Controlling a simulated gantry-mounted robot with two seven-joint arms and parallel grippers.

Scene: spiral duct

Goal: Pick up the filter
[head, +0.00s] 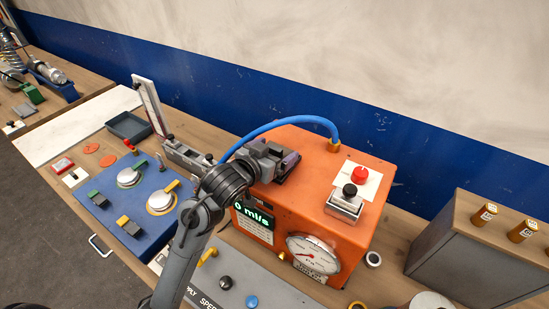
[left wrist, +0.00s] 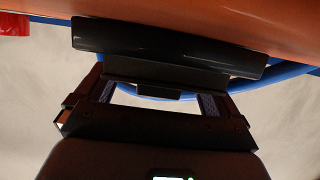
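A dark flat piece that looks like the filter (head: 290,169) sits at the top left of the orange box (head: 313,158). In the left wrist view the same black slab (left wrist: 165,45) lies against the orange surface, with a narrower stepped part facing me. My left gripper (head: 268,160) is right at this piece. In the left wrist view its two fingers (left wrist: 160,85) are spread apart, with the stepped part between their tips. I cannot tell whether the pads press on it. My right gripper is not in view.
A blue hose (head: 275,122) arches over my left gripper to the orange box. A blue panel (head: 133,205) lies left, a grey cabinet (head: 470,265) right. A dark tray (head: 128,127) is behind.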

